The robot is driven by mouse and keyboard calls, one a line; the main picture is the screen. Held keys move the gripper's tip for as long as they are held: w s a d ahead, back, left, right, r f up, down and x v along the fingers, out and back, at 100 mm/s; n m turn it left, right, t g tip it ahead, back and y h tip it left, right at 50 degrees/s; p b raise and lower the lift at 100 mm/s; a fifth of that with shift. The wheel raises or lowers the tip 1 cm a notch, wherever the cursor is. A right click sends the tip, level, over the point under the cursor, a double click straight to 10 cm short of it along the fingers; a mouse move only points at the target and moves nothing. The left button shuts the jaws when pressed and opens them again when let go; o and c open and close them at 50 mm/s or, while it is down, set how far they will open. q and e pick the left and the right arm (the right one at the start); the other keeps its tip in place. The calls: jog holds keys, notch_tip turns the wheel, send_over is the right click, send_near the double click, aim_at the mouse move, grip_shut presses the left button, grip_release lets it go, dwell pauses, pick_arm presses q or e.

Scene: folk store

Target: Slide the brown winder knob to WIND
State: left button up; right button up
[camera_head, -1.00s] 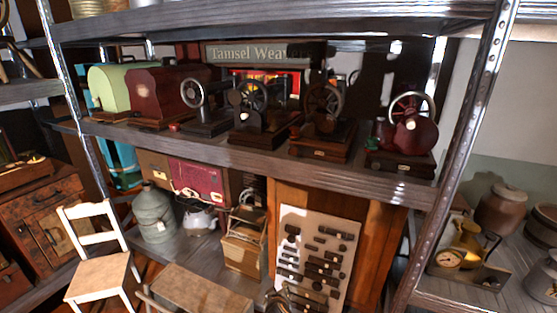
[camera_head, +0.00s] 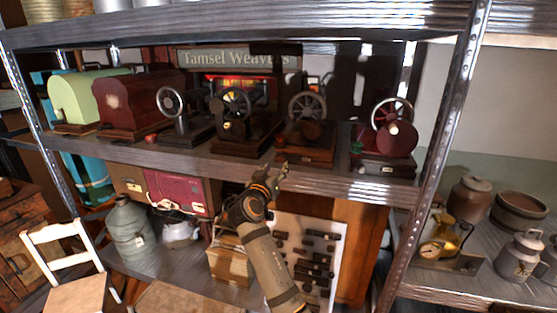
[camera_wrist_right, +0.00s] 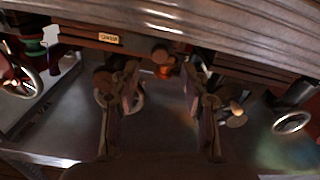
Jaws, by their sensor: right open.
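The brown sewing machine (camera_head: 308,130) stands on a wooden base on the middle shelf. A small round brown knob (camera_wrist_right: 160,52) with an orange-red part under it shows beside the machine's base in the right wrist view; I cannot read any WIND mark or tell for sure that this is the winder knob. My right gripper (camera_head: 277,175) is just in front of and below the shelf edge, left of the brown machine. In the wrist view the right gripper (camera_wrist_right: 163,110) is open and empty, its fingers apart from the knob. My left gripper is out of view.
A black machine (camera_head: 237,128) stands left of the brown one and a red machine (camera_head: 390,138) right of it. The metal shelf edge (camera_head: 340,183) runs between my arm and the machines. A metal post (camera_head: 445,150) stands at the right.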

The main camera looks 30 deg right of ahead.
aim_at(281, 161)
jog(key=p+x, duration=0.1)
jog(key=x, duration=0.4)
grip_shut()
dwell(0.3)
